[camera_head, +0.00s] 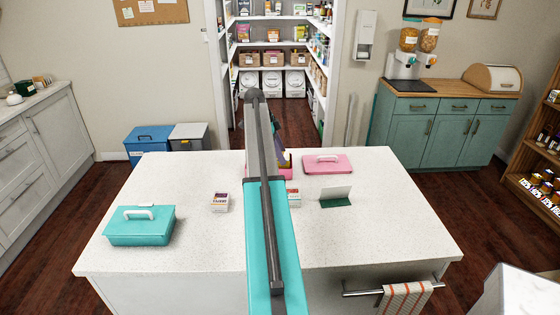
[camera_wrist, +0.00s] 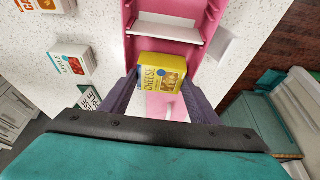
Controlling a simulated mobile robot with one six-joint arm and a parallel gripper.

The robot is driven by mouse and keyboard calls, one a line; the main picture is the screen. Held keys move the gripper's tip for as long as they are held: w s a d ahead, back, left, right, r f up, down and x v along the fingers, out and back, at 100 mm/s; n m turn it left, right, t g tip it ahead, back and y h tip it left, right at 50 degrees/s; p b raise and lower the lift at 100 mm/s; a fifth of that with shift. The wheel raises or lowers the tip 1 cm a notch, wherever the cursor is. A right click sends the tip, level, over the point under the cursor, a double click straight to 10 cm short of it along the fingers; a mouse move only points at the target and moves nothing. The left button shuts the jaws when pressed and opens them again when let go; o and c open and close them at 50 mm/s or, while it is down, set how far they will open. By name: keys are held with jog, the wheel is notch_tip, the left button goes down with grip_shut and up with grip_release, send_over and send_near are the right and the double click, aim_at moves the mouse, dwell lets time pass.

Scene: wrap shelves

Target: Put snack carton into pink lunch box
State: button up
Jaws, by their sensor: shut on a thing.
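A yellow snack carton (camera_wrist: 162,72) with a cheese label is held between the purple fingers of my gripper (camera_wrist: 163,80), which is shut on it. The open pink lunch box (camera_wrist: 167,12) lies below, with a pale divider across it. The carton shows over the compartment on the near side of the divider; I cannot tell whether it touches the box floor. In the head view my arm hides most of the pink lunch box (camera_head: 288,160) and the carton.
A pink lid (camera_head: 328,164) lies right of the box. A small carton (camera_head: 293,197) and a card on a green base (camera_head: 336,199) stand nearer. Another carton (camera_head: 221,203) and a closed teal lunch box (camera_head: 140,228) are at left. The white counter (camera_head: 390,225) has free room at right.

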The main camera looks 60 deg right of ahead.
jog(key=shift+f, duration=0.1)
jog(key=shift+f+p, duration=0.6)
jog(key=shift+f, duration=1.15)
jog(key=shift+f, duration=0.15)
jog(key=o, duration=0.8)
jog(key=shift+r, duration=0.2)
jog(key=shift+b+v, duration=1.55)
jog(key=shift+v, duration=4.45)
jog(key=shift+a, duration=0.1)
